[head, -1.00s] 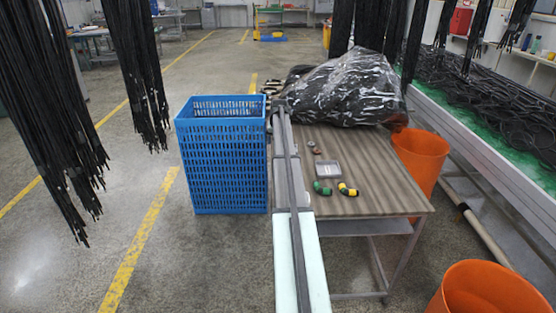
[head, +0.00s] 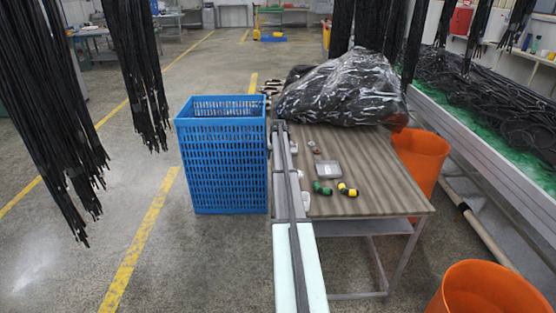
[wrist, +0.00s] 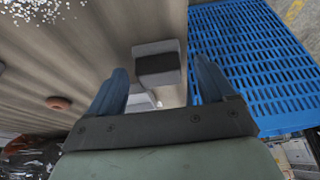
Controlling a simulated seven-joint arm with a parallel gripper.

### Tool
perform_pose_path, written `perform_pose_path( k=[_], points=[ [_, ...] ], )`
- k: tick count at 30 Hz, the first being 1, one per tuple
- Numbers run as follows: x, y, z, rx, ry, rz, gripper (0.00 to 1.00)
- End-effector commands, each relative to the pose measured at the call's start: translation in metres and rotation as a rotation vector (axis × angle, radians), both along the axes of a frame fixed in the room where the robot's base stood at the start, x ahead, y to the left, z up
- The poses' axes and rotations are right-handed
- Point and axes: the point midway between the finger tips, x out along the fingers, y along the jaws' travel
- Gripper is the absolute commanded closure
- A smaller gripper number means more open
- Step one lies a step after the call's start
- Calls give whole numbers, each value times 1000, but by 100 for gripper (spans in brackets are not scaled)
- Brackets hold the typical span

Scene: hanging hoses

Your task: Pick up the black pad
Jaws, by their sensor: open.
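The black pad (wrist: 160,64) is a small dark rectangle against a light grey block (wrist: 155,47) in the wrist view. My gripper (wrist: 160,70) is open, with one blue finger on each side of the pad in the picture. No finger visibly touches the pad, and I cannot tell the height between them. In the head view my arm runs along the table's left edge. I cannot make out the pad or the fingers there.
A blue crate (head: 222,155) stands close by on the left. Orange bins (head: 420,157) stand to the right.

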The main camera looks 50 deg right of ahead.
Motion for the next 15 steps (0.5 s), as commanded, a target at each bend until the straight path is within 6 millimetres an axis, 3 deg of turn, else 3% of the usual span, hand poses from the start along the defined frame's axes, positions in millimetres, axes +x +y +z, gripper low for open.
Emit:
perform_pose_path(
  k=[8,15],
  points=[
    [1,-2,-6,0,0,0,17],
    [1,-1,-6,0,0,0,39]
  ],
)
